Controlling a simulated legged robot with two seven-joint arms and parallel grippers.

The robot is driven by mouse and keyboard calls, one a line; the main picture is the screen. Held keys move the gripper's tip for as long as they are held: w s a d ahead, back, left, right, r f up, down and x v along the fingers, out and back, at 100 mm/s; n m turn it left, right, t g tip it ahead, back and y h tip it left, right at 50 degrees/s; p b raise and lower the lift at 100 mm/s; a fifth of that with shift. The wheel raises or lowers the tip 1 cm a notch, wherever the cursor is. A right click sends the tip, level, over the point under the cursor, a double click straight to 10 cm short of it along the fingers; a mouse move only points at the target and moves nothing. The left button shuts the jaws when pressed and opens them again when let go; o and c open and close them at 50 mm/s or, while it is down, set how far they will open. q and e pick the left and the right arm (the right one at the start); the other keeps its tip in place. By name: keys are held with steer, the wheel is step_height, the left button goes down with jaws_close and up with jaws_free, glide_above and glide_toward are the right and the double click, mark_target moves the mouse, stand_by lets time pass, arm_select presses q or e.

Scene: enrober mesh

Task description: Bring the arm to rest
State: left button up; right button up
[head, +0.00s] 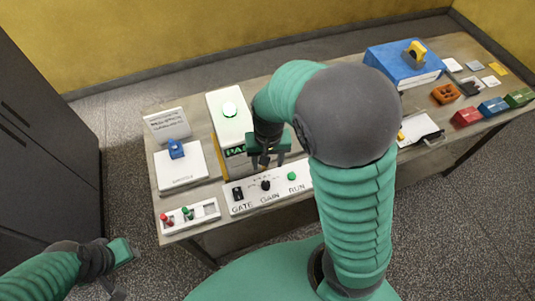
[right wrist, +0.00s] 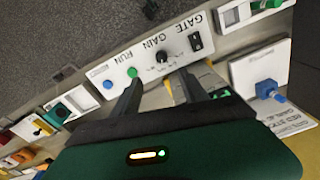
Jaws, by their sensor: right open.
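My right arm reaches over the bench in the head view. Its gripper (head: 265,161) hangs just behind the white GATE/GAIN/RUN control panel (head: 278,196). The right wrist view shows the two fingers (right wrist: 160,90) apart with nothing between them, and their tips near the panel (right wrist: 118,68). The black GAIN knob (right wrist: 162,56) stands just beyond the fingertips; I cannot tell if they touch the panel. The green RUN button (right wrist: 132,72) is beside one finger. My left gripper (head: 123,251) is at lower left, off the bench; its fingers are unclear.
A blue box with a yellow handle (head: 405,66) and small coloured blocks are at right. Floor is free left of the bench.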

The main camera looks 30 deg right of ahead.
steer(key=s+a+f+n+t+b, duration=0.2)
steer(key=s+a+f+n+b, duration=0.1)
steer(key=a+f+n+b, duration=0.1)
steer(key=f+n+b, duration=0.1)
steer(key=b, duration=0.1)
steer(key=shift+s+a+f+b, duration=0.25)
steer(key=shift+a+f+b, duration=0.05)
steer(key=shift+a, duration=0.05)
steer(key=shift+w+d, duration=0.1)
steer(key=shift+d, duration=0.05)
steer(key=c, duration=0.8)
arm_select(q)
steer(key=s+x, duration=0.1)
steer(key=x, duration=0.5)
steer(key=shift+a+f, duration=0.15)
steer(key=shift+f, duration=0.35)
arm_select(e)
jaws_close()
arm_select(q)
steer(key=shift+w, duration=0.15)
